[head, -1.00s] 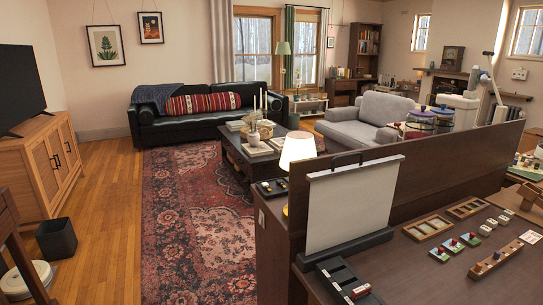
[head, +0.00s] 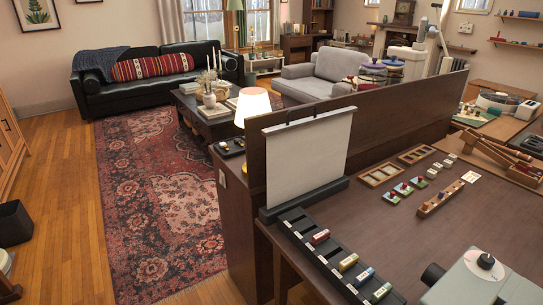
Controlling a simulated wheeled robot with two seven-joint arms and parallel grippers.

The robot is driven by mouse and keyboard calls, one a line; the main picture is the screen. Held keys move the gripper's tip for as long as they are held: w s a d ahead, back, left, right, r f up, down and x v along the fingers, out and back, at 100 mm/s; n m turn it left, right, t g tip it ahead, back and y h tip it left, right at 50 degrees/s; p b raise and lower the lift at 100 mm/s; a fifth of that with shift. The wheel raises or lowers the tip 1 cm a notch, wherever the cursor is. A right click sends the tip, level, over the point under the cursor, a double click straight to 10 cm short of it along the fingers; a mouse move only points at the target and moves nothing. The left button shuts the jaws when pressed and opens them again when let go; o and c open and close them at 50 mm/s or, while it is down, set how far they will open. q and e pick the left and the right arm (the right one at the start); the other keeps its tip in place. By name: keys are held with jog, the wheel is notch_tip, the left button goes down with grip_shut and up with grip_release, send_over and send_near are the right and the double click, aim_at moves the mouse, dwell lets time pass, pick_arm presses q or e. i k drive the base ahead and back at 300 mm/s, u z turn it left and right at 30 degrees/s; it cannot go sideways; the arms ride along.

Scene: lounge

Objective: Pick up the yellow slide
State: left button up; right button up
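The yellow slide (head: 348,262) lies in a long black slotted rack (head: 300,232) on the dark desk (head: 410,235), near the lower middle of the head view. A red slide (head: 320,236) lies farther back in the same rack. A blue slide (head: 363,277) and a green slide (head: 381,292) lie nearer than the yellow one. Several other slots of the rack look empty. Neither of my grippers is in view.
A white screen (head: 306,160) stands behind the rack against a dark partition (head: 400,120). A grey device (head: 485,282) with a black knob stands at the lower right. Wooden trays (head: 381,174) and a wooden holder (head: 440,198) lie farther back. The desk between is clear.

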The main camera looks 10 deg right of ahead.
aim_at(351, 261)
jog(key=u, duration=1.65)
jog(key=i, duration=1.5)
jog(key=z, duration=2.85)
